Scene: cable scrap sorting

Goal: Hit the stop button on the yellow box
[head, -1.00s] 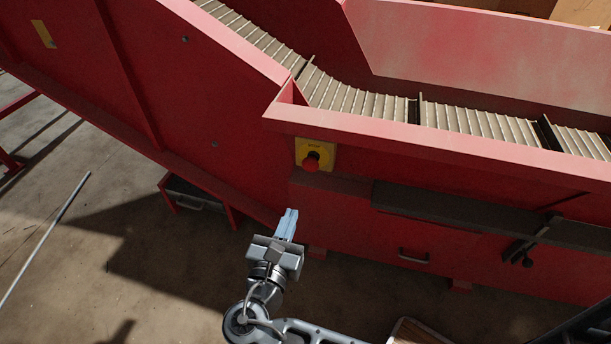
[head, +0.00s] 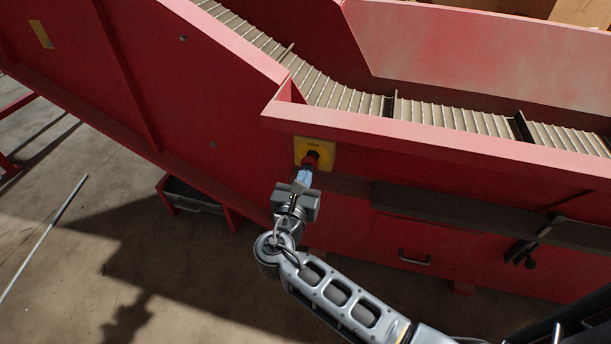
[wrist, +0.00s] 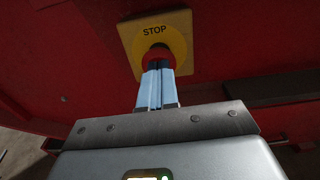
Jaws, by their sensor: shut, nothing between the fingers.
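The yellow box (head: 326,152) is mounted on the red side wall of the conveyor machine, just under its rim. Its red stop button (head: 311,158) faces out toward me. In the wrist view the yellow box (wrist: 178,30) shows the word STOP above the red button (wrist: 157,53). My gripper (head: 305,174) is shut and empty. Its light blue fingertips (wrist: 158,70) are in front of the button and cover its lower middle. They look to be at or against the button; I cannot tell whether they touch or whether it is pushed in.
The conveyor belt (head: 350,98) with dark cross bars runs above the box. A dark ledge (head: 450,215) and a black lever (head: 530,240) are on the wall to the right. A dark drawer (head: 192,195) stands low at left. The floor at left is mostly clear.

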